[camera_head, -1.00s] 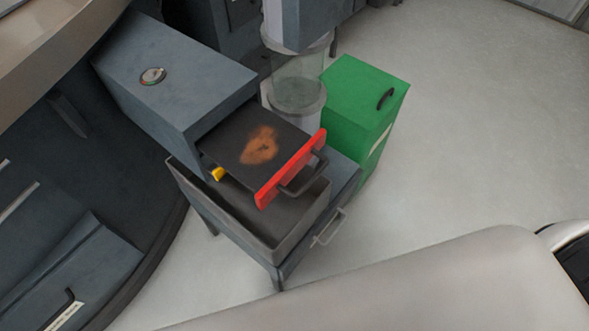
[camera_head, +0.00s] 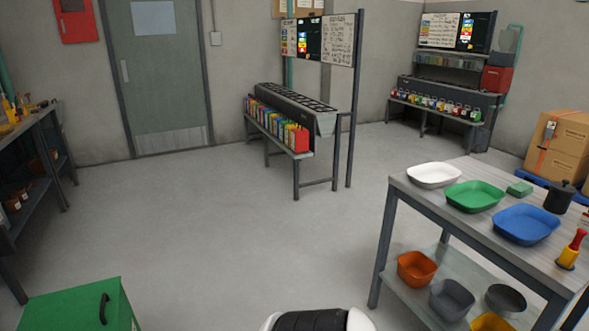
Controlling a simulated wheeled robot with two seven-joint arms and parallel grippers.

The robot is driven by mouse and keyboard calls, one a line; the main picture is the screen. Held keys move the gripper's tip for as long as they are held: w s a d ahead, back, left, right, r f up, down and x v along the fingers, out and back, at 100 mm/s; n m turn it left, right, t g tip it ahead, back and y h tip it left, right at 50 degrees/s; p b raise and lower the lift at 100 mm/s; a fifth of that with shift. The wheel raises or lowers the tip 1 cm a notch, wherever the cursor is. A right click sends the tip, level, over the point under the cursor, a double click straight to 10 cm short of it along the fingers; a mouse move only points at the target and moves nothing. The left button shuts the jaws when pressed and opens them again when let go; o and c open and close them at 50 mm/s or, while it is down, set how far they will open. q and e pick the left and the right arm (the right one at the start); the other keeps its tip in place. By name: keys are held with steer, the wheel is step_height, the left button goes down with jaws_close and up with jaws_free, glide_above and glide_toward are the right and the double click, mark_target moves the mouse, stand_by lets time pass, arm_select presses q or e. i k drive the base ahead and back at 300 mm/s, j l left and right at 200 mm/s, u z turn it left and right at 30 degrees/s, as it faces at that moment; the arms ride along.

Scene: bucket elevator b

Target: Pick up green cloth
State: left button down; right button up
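A small folded green item (camera_head: 519,188), which looks like the green cloth, lies on the grey worktable (camera_head: 414,196) at the right. It is behind and to the right of a green tray (camera_head: 475,196) and apart from it. Neither of my grippers shows in the view. A white and black part at the bottom edge appears to be mine.
A white tray (camera_head: 434,175), a blue tray (camera_head: 526,225), a black pot (camera_head: 559,197) and a red-and-yellow tool (camera_head: 571,250) share the tabletop. Bowls, including an orange one (camera_head: 416,268), sit below. A green bin (camera_head: 82,306) stands at bottom left. The middle floor is clear.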

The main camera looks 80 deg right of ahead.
mark_target(521, 190)
steer(key=z, duration=4)
